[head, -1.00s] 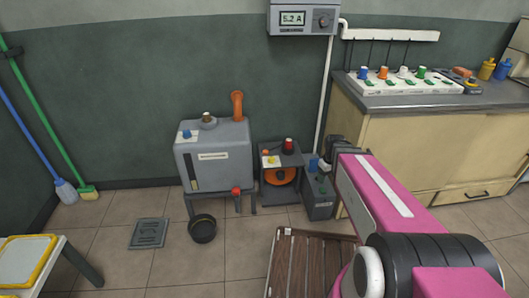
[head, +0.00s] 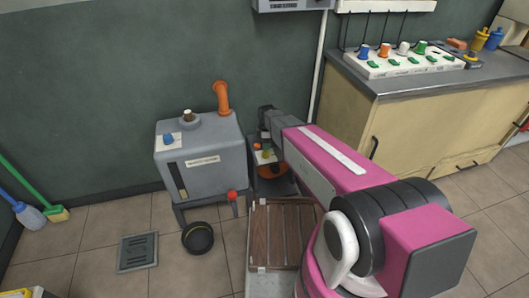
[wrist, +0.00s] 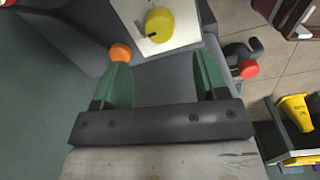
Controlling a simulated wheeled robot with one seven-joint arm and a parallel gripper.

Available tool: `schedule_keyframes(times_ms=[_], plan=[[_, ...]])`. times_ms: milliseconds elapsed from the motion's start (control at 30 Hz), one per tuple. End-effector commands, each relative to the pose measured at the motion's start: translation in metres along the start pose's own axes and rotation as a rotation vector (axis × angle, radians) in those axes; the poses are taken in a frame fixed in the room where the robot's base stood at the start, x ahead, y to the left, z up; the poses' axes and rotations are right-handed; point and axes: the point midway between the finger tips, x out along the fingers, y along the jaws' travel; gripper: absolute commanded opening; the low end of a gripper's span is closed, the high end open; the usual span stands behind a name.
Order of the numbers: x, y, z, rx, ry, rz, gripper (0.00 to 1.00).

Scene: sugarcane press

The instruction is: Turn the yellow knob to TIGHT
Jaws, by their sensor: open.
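The yellow knob (wrist: 159,24) is round and sits on a white plate (wrist: 178,40) at the top of the wrist view. A dark pointer mark shows on its near left side; no lettering is legible on the plate. My gripper (wrist: 161,60) is open and empty, its two green fingers spread apart. The knob lies just beyond the fingertips, roughly between their lines, and I cannot tell the height gap. In the head view, my arm partly covers the small grey machine (head: 283,187), and the knob shows as a tiny yellow patch (head: 266,154).
An orange knob (wrist: 120,52) is close by the left fingertip. A grey tank (head: 205,155) with an orange pipe (head: 221,97) stands left of the machine. A slatted wooden crate (head: 274,232) is in front, and a counter (head: 440,95) is at right.

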Motion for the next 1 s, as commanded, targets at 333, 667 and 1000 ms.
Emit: schedule_keyframes(times_ms=[333, 667, 1000], plan=[[0.061, 0.002, 0.0, 0.002, 0.0, -0.001, 0.67], [0.082, 0.001, 0.0, 0.003, 0.0, 0.0, 0.67], [0.082, 0.0, 0.0, 0.003, 0.0, 0.001, 0.34]])
